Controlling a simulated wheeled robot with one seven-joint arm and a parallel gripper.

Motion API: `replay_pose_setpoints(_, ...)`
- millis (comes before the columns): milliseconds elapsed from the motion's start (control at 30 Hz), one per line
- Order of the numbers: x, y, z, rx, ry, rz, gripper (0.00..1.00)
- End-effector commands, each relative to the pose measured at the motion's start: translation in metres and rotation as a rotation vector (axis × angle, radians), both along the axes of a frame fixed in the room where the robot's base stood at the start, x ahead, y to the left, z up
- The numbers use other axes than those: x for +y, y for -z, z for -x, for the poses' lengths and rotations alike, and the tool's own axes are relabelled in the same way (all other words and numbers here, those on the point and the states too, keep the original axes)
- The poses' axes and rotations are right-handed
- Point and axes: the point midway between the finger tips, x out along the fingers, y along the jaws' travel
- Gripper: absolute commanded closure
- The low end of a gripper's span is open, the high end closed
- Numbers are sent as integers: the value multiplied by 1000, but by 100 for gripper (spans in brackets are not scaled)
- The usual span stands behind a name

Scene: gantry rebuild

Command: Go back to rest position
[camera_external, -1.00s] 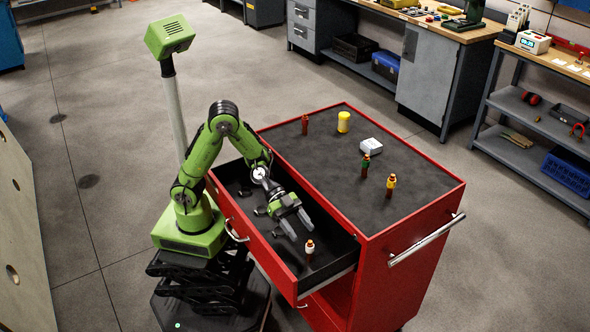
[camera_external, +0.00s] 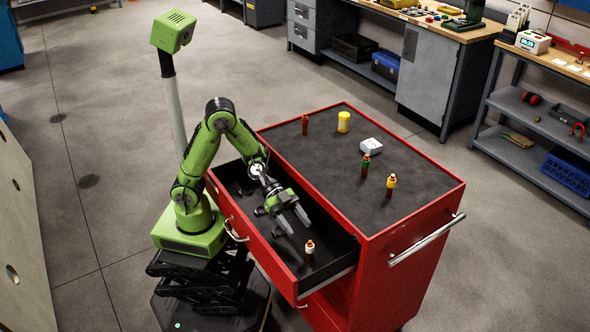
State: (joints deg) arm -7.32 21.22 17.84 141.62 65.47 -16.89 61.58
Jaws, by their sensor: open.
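My gripper (camera_external: 296,221) is open and empty. It hangs over the open top drawer (camera_external: 337,268) of the red tool cart, fingers pointing down and to the right. My green arm bends up and over the drawer's left side. A small bottle with a white band and red cap (camera_external: 309,249) stands upright in the drawer, just below and right of the fingertips and apart from them. Small dark items lie in the drawer behind the gripper, partly hidden by it.
On the cart top (camera_external: 330,160) stand a dark red bottle (camera_external: 305,125), a yellow container (camera_external: 343,122), a white box (camera_external: 371,146), a green-banded bottle (camera_external: 365,165) and a yellow-banded bottle (camera_external: 390,185). Workbenches stand at the back right. Floor is free behind the cart.

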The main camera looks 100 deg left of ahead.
Motion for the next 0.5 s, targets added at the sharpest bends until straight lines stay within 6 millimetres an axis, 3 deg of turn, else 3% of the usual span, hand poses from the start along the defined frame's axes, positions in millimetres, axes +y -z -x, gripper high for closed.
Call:
replay_pose_setpoints(400, -58, 43, -66, 1, 2, -1, 42)
replay_pose_setpoints(500, -56, 7, -65, -7, -1, 1, 42)
